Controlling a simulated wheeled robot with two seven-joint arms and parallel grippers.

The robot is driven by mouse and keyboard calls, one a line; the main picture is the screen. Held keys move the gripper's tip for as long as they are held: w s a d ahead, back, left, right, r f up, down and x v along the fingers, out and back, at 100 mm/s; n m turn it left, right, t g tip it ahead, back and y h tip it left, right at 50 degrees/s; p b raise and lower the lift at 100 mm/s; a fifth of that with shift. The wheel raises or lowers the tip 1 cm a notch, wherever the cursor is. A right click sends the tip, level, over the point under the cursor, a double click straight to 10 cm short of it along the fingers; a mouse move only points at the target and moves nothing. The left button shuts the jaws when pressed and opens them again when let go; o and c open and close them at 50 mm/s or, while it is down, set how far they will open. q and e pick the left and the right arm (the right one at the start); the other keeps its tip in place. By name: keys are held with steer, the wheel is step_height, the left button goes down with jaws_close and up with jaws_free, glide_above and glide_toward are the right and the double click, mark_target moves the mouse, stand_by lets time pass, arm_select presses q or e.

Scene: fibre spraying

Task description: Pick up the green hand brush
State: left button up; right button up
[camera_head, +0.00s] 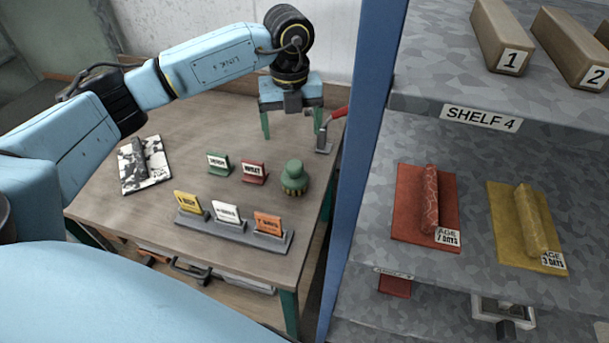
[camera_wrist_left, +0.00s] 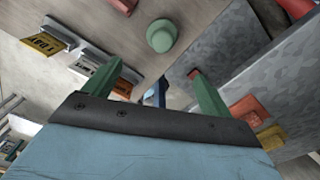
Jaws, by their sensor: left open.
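The green hand brush (camera_head: 293,177) stands on the right part of the wooden table, with its rounded green knob up and its bristles at the base. It also shows in the left wrist view (camera_wrist_left: 162,36), beyond the fingertips and near the top. My left gripper (camera_head: 291,124) is open and empty, with its two green fingers apart. In the head view it appears behind the brush, near the table's far right corner, and does not touch the brush. In the left wrist view the open fingers (camera_wrist_left: 158,72) show clearly. My right gripper is not seen.
A red-handled tool (camera_head: 324,132) stands near the left gripper. Green (camera_head: 219,165) and red (camera_head: 253,172) signs and a rack (camera_head: 234,233) of coloured cards are left and in front of the brush. A blue shelf post (camera_head: 366,130) borders the table's right side.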

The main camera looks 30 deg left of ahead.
mark_target(294, 163)
arm_select(q)
steer(key=f, duration=0.6)
steer(key=w+f, duration=0.1)
steer(key=f, duration=0.1)
steer(key=shift+f+b, duration=0.3)
steer(key=shift+f, duration=0.7)
step_height(294, 163, down, 5)
steer(key=shift+s+a+f, duration=0.1)
steer(key=shift+a, duration=0.05)
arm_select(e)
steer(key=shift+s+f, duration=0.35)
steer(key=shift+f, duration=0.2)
arm_select(q)
steer(key=c, duration=1.1)
